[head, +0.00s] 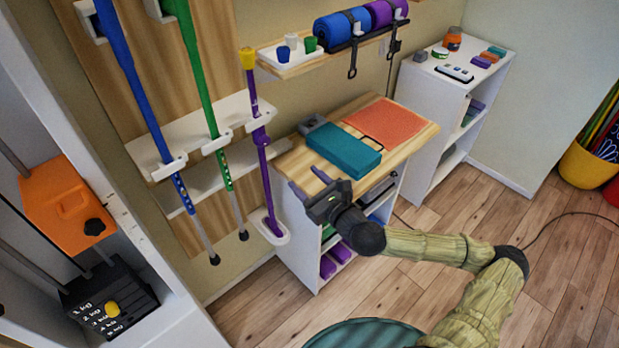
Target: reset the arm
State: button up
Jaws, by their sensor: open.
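My arm reaches in from the lower right of the head view. My gripper (308,183) is open and empty, its two fingers apart and pointing up and left. It is at the front left edge of a wood-topped cabinet (412,132). A teal box (343,150) lies on that top, just beyond the fingers and apart from them as far as I can tell.
A grey object (312,123) and an orange-red mat (390,122) share the cabinet top. Blue (130,75), green (195,70) and purple (262,150) poles hang on the left wall. A white shelf unit (425,85) stands behind right. Floor at right is mostly clear.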

jog(key=shift+a, duration=0.15)
jog(key=s+a+f+n+g+y, duration=0.2)
jog(key=s+a+f+n+g, duration=0.55)
jog(key=n, duration=0.25)
jog(key=s+d+f+n+g+h+p, duration=0.2)
jog(key=s+d+f+n+g+h, duration=0.3)
jog(key=s+n, duration=0.35)
jog(key=d+r+n+g+h, duration=0.1)
jog(key=d+r+n+h, duration=0.4)
jog(key=d, duration=0.4)
jog(key=d+r+n+h+p, duration=0.1)
jog(key=d+r, duration=0.2)
jog(key=r, duration=0.4)
jog(key=s+d+r+n+t+h+p, duration=0.1)
jog(key=d+r+n, duration=0.1)
jog(key=r, duration=0.6)
jog(key=shift+s+d+h, duration=0.15)
jog(key=shift+d+h, duration=0.15)
jog(key=shift+d, duration=0.55)
jog(key=shift+n+t, duration=0.25)
